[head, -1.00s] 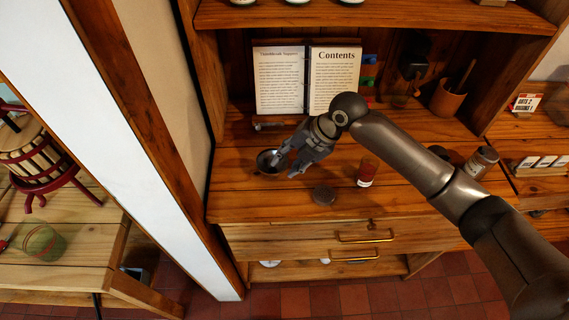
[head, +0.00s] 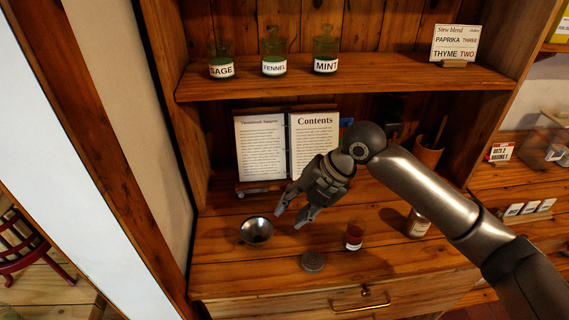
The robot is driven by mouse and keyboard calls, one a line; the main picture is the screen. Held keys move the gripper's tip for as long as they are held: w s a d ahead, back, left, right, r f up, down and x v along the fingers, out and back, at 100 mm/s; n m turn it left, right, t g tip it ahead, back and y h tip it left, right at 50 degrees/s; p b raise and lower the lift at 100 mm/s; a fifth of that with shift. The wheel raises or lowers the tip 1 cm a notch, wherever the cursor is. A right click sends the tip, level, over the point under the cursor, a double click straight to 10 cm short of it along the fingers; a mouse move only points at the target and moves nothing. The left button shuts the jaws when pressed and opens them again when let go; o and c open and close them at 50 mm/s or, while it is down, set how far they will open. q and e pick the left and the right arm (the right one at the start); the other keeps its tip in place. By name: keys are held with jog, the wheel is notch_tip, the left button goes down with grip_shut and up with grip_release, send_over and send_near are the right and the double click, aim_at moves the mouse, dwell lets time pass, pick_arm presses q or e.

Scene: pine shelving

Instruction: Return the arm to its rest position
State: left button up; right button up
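My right arm comes in from the lower right across the wooden counter. Its gripper (head: 291,214) hangs above the counter with its two fingers apart and nothing between them. A small dark metal bowl (head: 257,231) stands on the counter to the left of the fingertips, clear of them. My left gripper is not in the head view.
An open book (head: 262,150) stands behind the gripper. A red-filled jar (head: 354,235), a round dark lid (head: 313,261) and a labelled jar (head: 418,223) are on the counter (head: 215,270). Labelled green jars (head: 273,52) and a sign (head: 455,43) stand on the upper shelf.

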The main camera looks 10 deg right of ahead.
jog(key=s+a+f+m+t, duration=0.1)
jog(key=s+f+m+t, duration=0.1)
jog(key=s+f+m, duration=1)
jog(key=s+d+f+m+h, duration=0.3)
jog(key=s+d+m, duration=0.4)
jog(key=m, duration=0.2)
jog(key=s+d+f+m+h, duration=0.2)
jog(key=s+d+m, duration=0.4)
jog(key=d+m, duration=0.15)
notch_tip(320, 180, down, 28)
jog(key=s+g, duration=0.2)
jog(key=s+d+f+b, duration=0.1)
jog(key=s+d+f, duration=0.1)
jog(key=s+f, duration=1.4)
jog(key=shift+s+d+g+h, duration=0.3)
jog(key=shift+s+g+h, duration=0.1)
jog(key=shift+s, duration=0.05)
